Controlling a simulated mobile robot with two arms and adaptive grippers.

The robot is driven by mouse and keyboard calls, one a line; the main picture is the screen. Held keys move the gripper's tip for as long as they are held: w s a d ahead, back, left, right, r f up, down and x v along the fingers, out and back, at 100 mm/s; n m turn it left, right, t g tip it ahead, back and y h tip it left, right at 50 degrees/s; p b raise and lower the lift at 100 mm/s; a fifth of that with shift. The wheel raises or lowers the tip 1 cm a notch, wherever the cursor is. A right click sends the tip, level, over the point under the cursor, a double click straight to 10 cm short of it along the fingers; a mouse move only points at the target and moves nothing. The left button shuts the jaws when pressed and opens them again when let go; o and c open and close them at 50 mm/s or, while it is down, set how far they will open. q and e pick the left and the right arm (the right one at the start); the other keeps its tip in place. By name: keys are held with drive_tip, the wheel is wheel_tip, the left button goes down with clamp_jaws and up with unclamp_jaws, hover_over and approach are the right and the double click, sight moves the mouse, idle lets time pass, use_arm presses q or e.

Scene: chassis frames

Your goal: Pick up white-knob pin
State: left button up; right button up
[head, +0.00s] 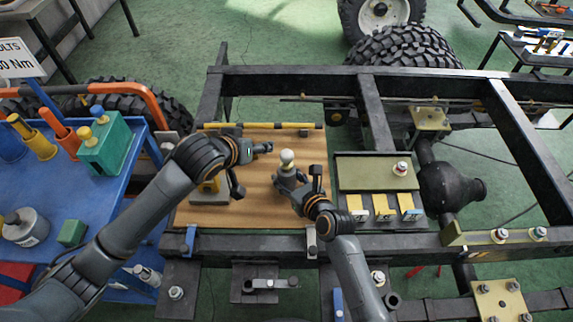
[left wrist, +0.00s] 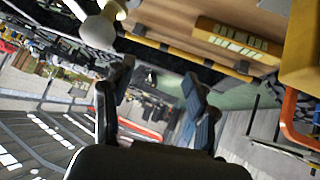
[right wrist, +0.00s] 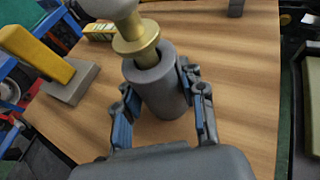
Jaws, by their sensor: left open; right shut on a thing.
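My right gripper (head: 298,183) is shut on this grey body; the exact finger contact is partly hidden. My left gripper (head: 254,171) is open and empty, left of the pin. The left wrist view shows the white knob (left wrist: 97,31) at upper left, apart from the open fingers (left wrist: 155,92).
A yellow block on a grey base (head: 209,187) stands under my left arm. A yellow-black bar (head: 262,126) lies along the board's back edge. A tray with yellow blocks (head: 378,200) is at right. The blue table (head: 140,180) holds other pins. Dark chassis rails surround the board.

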use_arm(q)
wheel_tip(320, 180, down, 2)
drive_tip(key=a+n+t+y, duration=0.1)
drive_tip(key=t, duration=0.1)
drive_tip(key=m+t+h, duration=0.2)
drive_tip(key=t, duration=0.5)
approach(285, 161)
drive_tip(key=x, duration=0.6)
drive_tip(key=shift+w+d+r, duration=0.1)
drive_tip(key=shift+w+r, duration=0.05)
drive_tip(key=shift+r, duration=0.1)
drive_tip(key=x, duration=0.5)
drive_tip(key=shift+w+f, duration=0.35)
clamp_jaws()
